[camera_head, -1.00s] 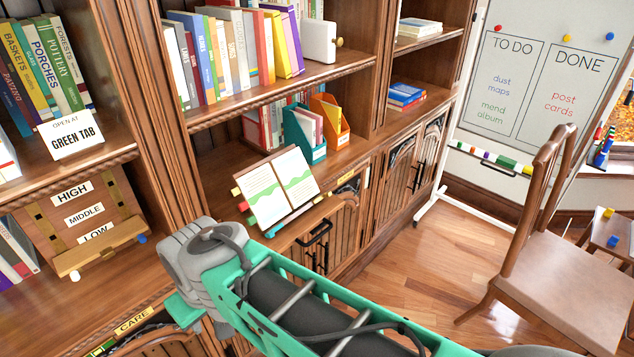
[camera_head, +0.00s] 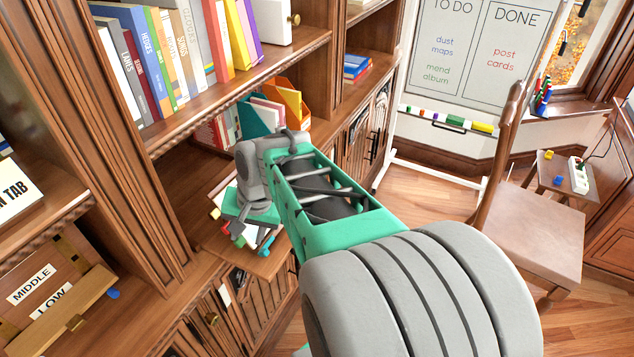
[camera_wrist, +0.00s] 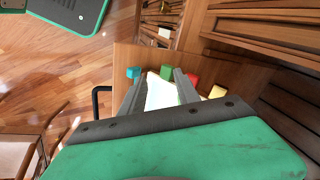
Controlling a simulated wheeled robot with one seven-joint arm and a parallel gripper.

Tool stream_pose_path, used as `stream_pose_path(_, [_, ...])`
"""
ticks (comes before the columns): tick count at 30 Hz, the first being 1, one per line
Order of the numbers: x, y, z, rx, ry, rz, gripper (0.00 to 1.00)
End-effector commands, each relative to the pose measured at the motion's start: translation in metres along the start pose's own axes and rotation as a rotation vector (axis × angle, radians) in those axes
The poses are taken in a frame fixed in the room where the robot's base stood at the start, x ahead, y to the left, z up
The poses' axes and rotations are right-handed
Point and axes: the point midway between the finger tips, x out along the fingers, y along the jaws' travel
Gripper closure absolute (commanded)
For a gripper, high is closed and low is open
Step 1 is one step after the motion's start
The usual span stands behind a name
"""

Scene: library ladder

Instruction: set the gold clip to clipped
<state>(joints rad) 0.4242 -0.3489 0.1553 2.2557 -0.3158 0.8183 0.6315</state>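A yellow-gold tab (camera_head: 215,213), which I take to be the gold clip, shows at the left edge of the open book (camera_head: 221,188) on its stand; it also shows in the wrist view (camera_wrist: 217,92). Whether it is clipped is too small to tell. Red (camera_wrist: 192,79), green (camera_wrist: 165,71) and teal (camera_wrist: 133,72) pieces sit in a row with it. My gripper (camera_wrist: 158,80) is over the book, its two fingers apart with white page visible between them. The gold piece lies to the right of the fingers in the wrist view, outside the gap. My arm hides much of the book.
A teal file holder (camera_head: 252,117) and an orange one (camera_head: 290,103) stand behind my wrist. Upright books (camera_head: 165,60) fill the shelf above.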

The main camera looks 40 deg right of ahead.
Motion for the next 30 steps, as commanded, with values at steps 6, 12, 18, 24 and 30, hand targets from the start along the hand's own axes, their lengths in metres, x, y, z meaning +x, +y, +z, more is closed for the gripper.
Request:
stream_pose_path(6, [-0.004, 0.052, -0.091, 0.793, -0.049, -0.143, 0.62])
stream_pose_path(12, [-0.021, 0.136, -0.161, 1.618, -0.191, -0.357, 0.62])
stream_pose_path(18, [-0.030, 0.176, -0.178, 1.952, -0.302, -0.463, 0.62])
stream_pose_path(24, [-0.003, 0.163, -0.183, 1.964, -0.312, -0.463, 0.62])
stream_pose_path(30, [0.028, 0.149, -0.190, 1.964, -0.310, -0.463, 0.62])
